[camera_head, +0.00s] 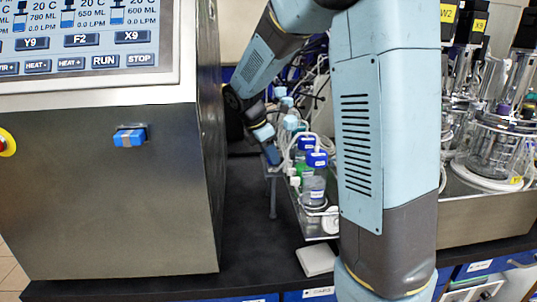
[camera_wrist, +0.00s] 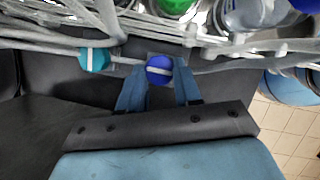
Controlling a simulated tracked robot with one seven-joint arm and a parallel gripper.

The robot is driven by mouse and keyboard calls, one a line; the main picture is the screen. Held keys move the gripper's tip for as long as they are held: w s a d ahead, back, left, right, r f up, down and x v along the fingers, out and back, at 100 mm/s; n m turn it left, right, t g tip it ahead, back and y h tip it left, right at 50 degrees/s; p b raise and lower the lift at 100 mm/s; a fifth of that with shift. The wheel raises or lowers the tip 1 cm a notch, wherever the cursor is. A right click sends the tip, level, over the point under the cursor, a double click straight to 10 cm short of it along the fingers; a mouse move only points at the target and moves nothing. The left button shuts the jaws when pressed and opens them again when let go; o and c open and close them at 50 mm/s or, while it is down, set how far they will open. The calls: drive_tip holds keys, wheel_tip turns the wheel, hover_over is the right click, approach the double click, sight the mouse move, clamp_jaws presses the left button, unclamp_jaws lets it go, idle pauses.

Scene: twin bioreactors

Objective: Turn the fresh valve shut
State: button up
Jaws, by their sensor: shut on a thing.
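My gripper (camera_wrist: 160,82) has its two blue fingers closed on the sides of a round blue valve knob (camera_wrist: 159,69). The knob's white stripe lies nearly level in the wrist view, along the line of the tubing. A teal valve knob (camera_wrist: 94,60) sits to its left, its stripe running up and down in the picture. No label shows which knob is the fresh valve. In the head view my gripper (camera_head: 272,157) is low beside the bottle tray, left of the bottles; the held knob cannot be made out there.
Pale tubing (camera_wrist: 225,60) crosses close to my fingers. Bottles with blue caps (camera_head: 317,159) stand in a metal tray (camera_head: 312,228) right of my gripper. A steel control cabinet (camera_head: 110,200) stands at the left, glass vessels (camera_head: 495,145) at the right. A white pad (camera_head: 317,260) lies in front.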

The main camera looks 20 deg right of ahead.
drive_tip(key=m, duration=0.2)
drive_tip(key=m+g, duration=0.1)
drive_tip(key=m, duration=0.1)
drive_tip(key=shift+w+d+r+g, duration=0.1)
drive_tip(key=shift+w+g, duration=0.2)
drive_tip(key=shift+w, duration=0.05)
drive_tip(key=m, duration=0.2)
drive_tip(key=m+g, duration=0.1)
drive_tip(key=m, duration=0.2)
drive_tip(key=shift+w+d+g+y, duration=0.1)
drive_tip(key=shift+w+g+y, duration=0.1)
drive_tip(key=shift+g+y, duration=0.15)
drive_tip(key=m, duration=0.2)
drive_tip(key=m+g+y, duration=0.1)
drive_tip(key=m, duration=0.2)
drive_tip(key=shift+w+d+y, duration=0.1)
drive_tip(key=shift+d+y, duration=0.05)
drive_tip(key=shift+y, duration=0.1)
drive_tip(key=shift+d+m+g+y, duration=0.1)
drive_tip(key=shift+m+g+y, duration=0.35)
drive_tip(key=shift+m, duration=1.25)
drive_tip(key=shift+y, duration=0.25)
drive_tip(key=o, duration=1)
drive_tip(key=shift+o, duration=0.2)
